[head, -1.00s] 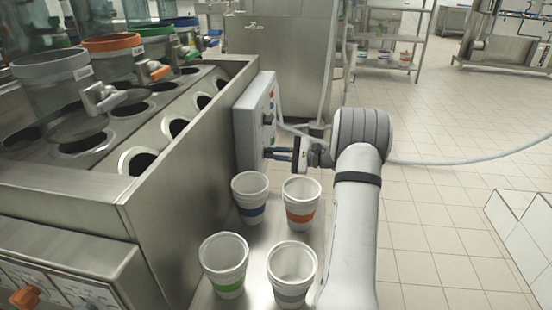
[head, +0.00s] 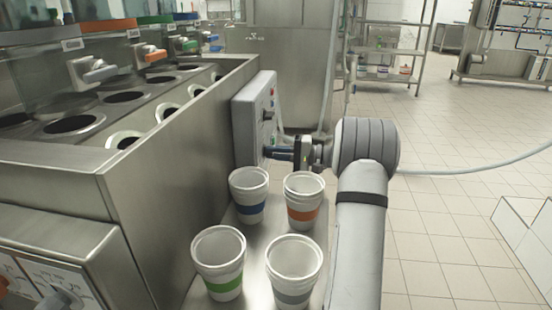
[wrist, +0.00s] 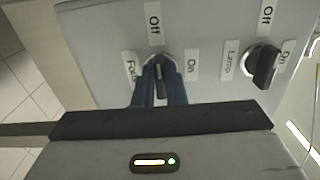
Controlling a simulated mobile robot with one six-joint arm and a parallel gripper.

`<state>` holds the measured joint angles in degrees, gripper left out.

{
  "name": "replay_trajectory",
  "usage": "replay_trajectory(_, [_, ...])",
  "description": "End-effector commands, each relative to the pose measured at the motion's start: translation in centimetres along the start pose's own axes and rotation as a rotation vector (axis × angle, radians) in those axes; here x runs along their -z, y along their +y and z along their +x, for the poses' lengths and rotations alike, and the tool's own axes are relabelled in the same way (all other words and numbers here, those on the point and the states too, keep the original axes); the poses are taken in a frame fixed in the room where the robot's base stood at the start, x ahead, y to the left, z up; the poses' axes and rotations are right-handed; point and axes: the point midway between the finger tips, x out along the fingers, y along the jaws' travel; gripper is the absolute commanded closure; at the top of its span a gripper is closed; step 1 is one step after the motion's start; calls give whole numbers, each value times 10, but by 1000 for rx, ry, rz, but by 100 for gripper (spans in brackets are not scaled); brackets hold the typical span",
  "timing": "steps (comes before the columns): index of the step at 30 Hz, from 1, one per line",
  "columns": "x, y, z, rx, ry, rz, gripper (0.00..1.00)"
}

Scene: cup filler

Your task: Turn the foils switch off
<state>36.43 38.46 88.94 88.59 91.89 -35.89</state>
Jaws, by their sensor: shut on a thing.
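The foils switch (wrist: 159,76) is a dark rotary knob on a grey control panel (wrist: 100,45). In the wrist view, an Off label (wrist: 154,22) is above it and an On label (wrist: 192,65) to its right. The Foils label (wrist: 131,68) at its left is partly covered by a finger. My gripper (wrist: 160,88) has its two blue fingers shut on the knob, one on each side. The knob's bar looks roughly upright in the wrist view, toward Off. In the head view, my gripper (head: 277,153) reaches the panel (head: 247,120) from the right; the knob is hidden there.
The Lamp switch (wrist: 265,66) is close at the right on the same panel. Several cups, including a blue-banded one (head: 249,195) and an orange-banded one (head: 303,200), stand just below my gripper. The steel dispenser (head: 180,150) is at the left. The floor at right is open.

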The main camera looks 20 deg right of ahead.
Motion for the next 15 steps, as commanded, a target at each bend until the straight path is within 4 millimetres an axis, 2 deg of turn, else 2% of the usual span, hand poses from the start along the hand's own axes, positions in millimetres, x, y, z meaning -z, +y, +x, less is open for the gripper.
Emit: replay_trajectory(15, [0,2,0,-2,-1,-42,100])
